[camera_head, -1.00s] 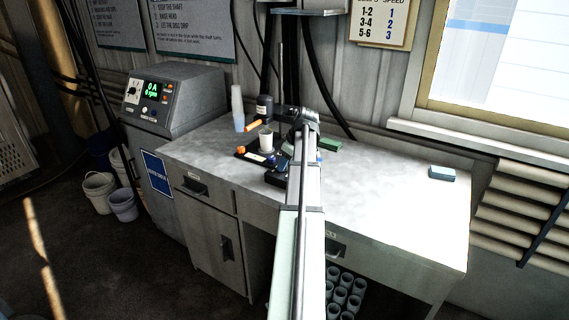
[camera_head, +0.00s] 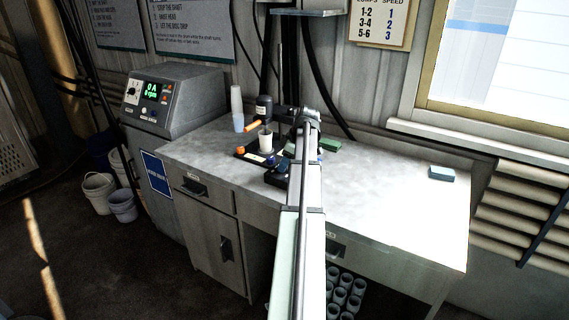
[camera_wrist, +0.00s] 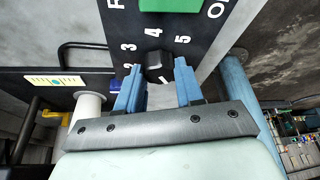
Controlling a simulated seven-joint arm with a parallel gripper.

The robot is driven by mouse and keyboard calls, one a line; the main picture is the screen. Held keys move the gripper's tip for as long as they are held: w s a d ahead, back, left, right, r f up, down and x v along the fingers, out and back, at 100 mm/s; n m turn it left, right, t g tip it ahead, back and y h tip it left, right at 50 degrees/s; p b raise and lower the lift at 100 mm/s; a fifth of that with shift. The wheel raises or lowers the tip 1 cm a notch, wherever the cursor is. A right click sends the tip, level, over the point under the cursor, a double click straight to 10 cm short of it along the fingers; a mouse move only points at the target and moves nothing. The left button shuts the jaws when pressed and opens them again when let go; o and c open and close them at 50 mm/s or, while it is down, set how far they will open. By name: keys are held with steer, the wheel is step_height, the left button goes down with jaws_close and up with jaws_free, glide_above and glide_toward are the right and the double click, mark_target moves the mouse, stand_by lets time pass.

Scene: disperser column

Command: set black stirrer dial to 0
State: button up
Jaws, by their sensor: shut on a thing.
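The black stirrer dial (camera_wrist: 153,63) sits on a dark panel in the wrist view, with white numbers 3, 4 and 5 on its upper side. A pale mark lies just below it; I cannot tell whether it is a pointer or a number. My gripper (camera_wrist: 160,72) has its two blue fingers on either side of the dial and is shut on it. In the head view, the small black control box (camera_head: 275,179) is on the bench, partly hidden by my arm. The dial itself cannot be made out there.
A green switch (camera_wrist: 170,5) is above the dial. The stirrer motor (camera_head: 264,103) with an orange handle stands over a white cup (camera_head: 266,143). Stacked cups (camera_head: 237,108) stand left of it. A green block (camera_head: 330,146) lies to the right. The bench's right half is mostly clear.

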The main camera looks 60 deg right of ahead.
steer(key=o, duration=1)
steer(key=shift+o, duration=0.2)
steer(key=shift+r, duration=0.1)
steer(key=v, duration=1.3)
steer(key=shift+s+r, duration=0.2)
steer(key=shift+r, duration=0.1)
